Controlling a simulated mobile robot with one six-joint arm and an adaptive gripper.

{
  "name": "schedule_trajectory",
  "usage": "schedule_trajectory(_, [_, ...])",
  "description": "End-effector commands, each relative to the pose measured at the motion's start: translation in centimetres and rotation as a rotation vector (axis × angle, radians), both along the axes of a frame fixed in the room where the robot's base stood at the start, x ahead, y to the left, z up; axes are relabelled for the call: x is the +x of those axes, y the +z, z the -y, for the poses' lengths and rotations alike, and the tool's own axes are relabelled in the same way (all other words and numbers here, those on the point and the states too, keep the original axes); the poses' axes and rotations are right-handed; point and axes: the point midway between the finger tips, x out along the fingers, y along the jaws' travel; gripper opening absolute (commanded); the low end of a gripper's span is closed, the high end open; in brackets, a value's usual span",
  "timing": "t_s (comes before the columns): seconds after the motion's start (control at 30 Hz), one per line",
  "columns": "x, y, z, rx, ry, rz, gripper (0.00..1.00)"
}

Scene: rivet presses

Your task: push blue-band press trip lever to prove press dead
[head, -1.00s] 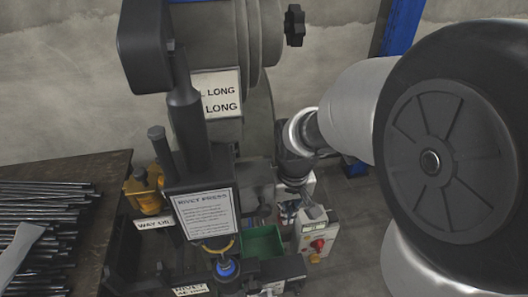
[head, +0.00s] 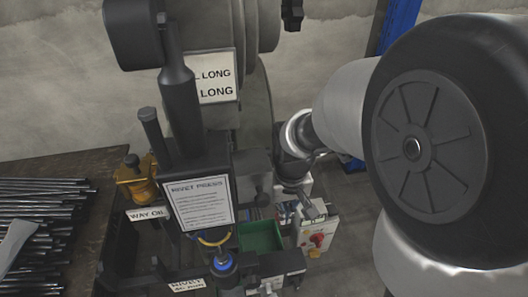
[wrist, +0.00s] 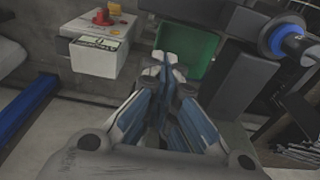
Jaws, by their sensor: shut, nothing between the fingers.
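The dark rivet press (head: 180,102) stands left of centre in the head view, with a white RIVET PRESS placard (head: 200,203) on its front. A blue band (head: 224,264) rings a part low on the press; a blue ring also shows at the upper right of the wrist view (wrist: 284,41). I cannot tell for certain which part is the trip lever. My gripper (wrist: 169,66) is shut and empty, its tips in front of the green bin in the wrist view. In the head view my gripper (head: 314,211) is small, right of the press and near the switch box.
Metal rods (head: 40,205) lie on a dark table (head: 95,165) at left. A yellow WAY OIL item (head: 138,182) sits beside the press. A blue post (head: 398,30) rises behind.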

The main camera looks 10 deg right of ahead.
Motion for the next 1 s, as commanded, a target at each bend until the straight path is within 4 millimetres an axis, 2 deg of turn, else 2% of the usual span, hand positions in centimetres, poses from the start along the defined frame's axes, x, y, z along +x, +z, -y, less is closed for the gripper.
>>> schedule_trajectory(0.33, [-0.1, -0.3, 0.0, 0.000, 0.000, -0.005, 0.00])
schedule_trajectory(0.57, [0.0, -1.6, 0.0, 0.000, 0.000, -0.007, 0.00])
schedule_trajectory(1.0, [-0.1, -1.0, 0.0, 0.000, 0.000, -0.005, 0.00])
